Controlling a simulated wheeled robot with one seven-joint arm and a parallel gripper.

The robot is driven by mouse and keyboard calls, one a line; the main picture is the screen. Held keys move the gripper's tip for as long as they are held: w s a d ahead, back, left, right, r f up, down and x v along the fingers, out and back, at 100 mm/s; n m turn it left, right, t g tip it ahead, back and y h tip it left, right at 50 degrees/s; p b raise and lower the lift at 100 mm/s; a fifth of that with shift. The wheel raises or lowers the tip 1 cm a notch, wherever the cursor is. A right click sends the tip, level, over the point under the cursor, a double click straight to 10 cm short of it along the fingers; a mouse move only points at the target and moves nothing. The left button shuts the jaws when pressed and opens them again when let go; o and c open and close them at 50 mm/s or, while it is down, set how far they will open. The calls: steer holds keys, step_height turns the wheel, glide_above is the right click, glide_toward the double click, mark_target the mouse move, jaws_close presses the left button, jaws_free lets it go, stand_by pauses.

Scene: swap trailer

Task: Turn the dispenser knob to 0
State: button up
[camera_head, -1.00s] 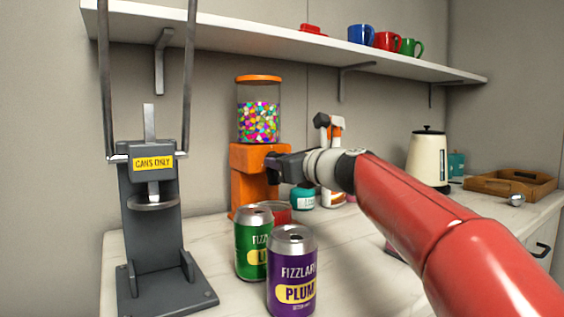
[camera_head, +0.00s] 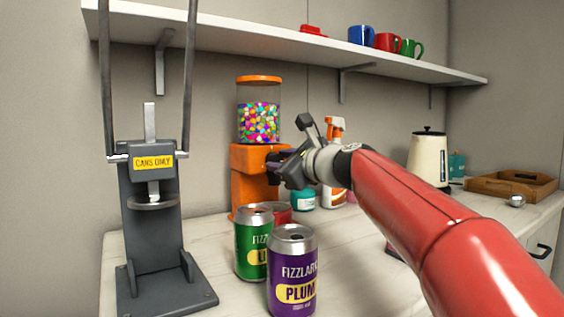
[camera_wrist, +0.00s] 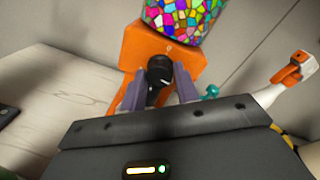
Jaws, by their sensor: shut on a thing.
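The orange candy dispenser (camera_head: 252,172) stands against the back wall, its clear jar (camera_head: 259,122) full of coloured candy under an orange lid. In the wrist view its orange body (camera_wrist: 135,50) carries a round black knob (camera_wrist: 160,70) with a light pointer line on its face. My gripper (camera_head: 277,160) is at the front right of the dispenser. In the wrist view its two fingers (camera_wrist: 158,92) are shut on the knob, one on each side. A small mark shows above the knob, too small to read. The head view hides the knob behind my gripper.
A green can (camera_head: 250,240) and a purple can (camera_head: 292,275) stand in front of the dispenser. A grey can crusher (camera_head: 152,230) is at left. A spray bottle (camera_head: 334,185) and teal jar (camera_head: 303,198) stand behind my gripper. A shelf (camera_head: 230,30) runs above.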

steer(key=o, duration=1)
steer(key=shift+c, duration=0.2)
steer(key=b+v, duration=0.2)
steer(key=v, duration=0.5)
steer(key=shift+s+d, duration=0.25)
steer(key=shift+s, duration=0.1)
